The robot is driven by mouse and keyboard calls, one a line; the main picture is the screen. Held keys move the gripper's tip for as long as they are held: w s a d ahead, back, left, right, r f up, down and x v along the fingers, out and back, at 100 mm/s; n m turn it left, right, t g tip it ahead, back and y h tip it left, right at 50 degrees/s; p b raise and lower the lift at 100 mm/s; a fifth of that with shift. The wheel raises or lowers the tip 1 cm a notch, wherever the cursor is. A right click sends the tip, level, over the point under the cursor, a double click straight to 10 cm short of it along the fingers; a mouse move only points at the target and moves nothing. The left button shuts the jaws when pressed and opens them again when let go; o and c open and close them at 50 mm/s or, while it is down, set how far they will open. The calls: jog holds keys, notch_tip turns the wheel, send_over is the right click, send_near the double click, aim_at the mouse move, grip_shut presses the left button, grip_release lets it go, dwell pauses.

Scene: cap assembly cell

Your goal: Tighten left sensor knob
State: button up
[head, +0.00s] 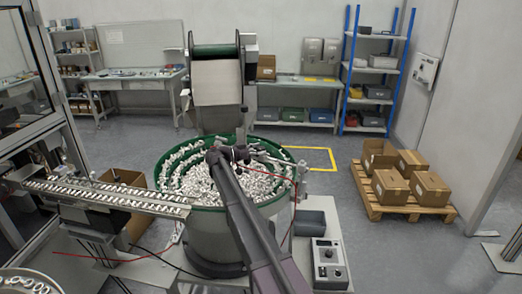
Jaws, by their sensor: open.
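A round feeder bowl (168,160) with a green rim, full of small white caps, stands at the middle of the head view. My dark arm reaches up from the bottom edge across the bowl. My gripper (241,154) is at its far end, over the back part of the bowl, small in the picture; it is open, with nothing seen in it. Thin metal sensor fittings (284,161) stand by the bowl's back right rim, just right of my gripper. The left sensor knob cannot be told apart at this size, and my arm hides part of the bowl.
A linear track (110,193) carrying caps runs left from the bowl. A control box (329,264) with knobs sits at the bowl's right. A hopper (216,82) rises behind the bowl. A pallet (411,208) with cartons stands on the right, with open floor around it.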

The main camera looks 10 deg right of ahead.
jog(key=s+a, duration=0.1)
jog(key=a, duration=1)
jog(key=shift+s+a, duration=0.2)
jog(key=shift+a, duration=0.05)
